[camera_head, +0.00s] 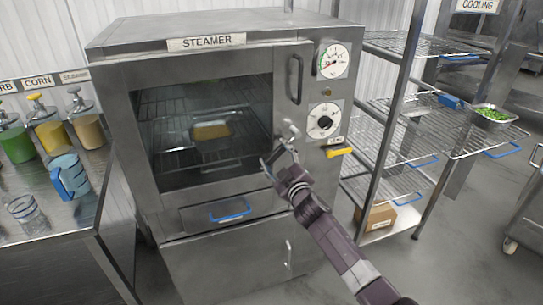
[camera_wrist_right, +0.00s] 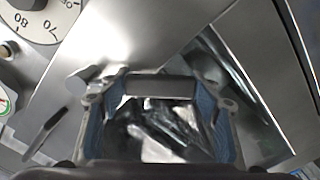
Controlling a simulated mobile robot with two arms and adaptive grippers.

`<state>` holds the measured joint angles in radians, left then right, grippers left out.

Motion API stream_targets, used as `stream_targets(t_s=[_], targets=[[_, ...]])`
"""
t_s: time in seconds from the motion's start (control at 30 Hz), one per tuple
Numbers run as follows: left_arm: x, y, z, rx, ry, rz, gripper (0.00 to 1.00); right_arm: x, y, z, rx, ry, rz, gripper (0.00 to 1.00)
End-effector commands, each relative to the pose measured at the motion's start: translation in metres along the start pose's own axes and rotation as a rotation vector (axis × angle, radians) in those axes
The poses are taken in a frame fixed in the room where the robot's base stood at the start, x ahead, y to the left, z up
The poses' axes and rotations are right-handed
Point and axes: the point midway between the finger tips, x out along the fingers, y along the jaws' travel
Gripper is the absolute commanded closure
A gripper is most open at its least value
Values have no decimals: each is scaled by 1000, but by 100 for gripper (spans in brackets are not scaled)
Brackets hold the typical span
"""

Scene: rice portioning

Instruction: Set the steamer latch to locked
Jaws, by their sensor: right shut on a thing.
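The steamer (camera_head: 205,170) stands in the middle of the head view with its glass-fronted door shut. My right gripper (camera_head: 277,147) is at the right side of the door, below the dark door handle (camera_head: 295,79). It is shut on the steamer latch (camera_head: 289,128), a small grey metal lever that the fingers partly cover. In the wrist view the right gripper (camera_wrist_right: 161,102) shows large, its blue-lined fingers on either side. I cannot tell the latch's exact setting. My left gripper is not in view.
A gauge (camera_head: 332,61), a timer dial (camera_head: 323,121) and a yellow handle (camera_head: 339,152) are right of the door. A pan (camera_head: 211,146) with yellow food shows behind the glass. A wire rack (camera_head: 405,115) stands at the right, a counter (camera_head: 75,225) at the left.

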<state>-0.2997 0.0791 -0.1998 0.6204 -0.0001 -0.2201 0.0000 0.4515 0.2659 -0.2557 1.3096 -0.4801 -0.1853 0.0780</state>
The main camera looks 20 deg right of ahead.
Motion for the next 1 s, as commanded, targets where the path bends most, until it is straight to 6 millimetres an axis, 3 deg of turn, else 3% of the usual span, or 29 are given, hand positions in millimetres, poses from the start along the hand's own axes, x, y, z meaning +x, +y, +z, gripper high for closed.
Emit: stream_targets(t_s=[0.5,1.0], targets=[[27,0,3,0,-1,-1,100,0,10,46,-487,-1,-1,86],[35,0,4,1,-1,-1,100,0,27,69,-794,-1,-2,86]])
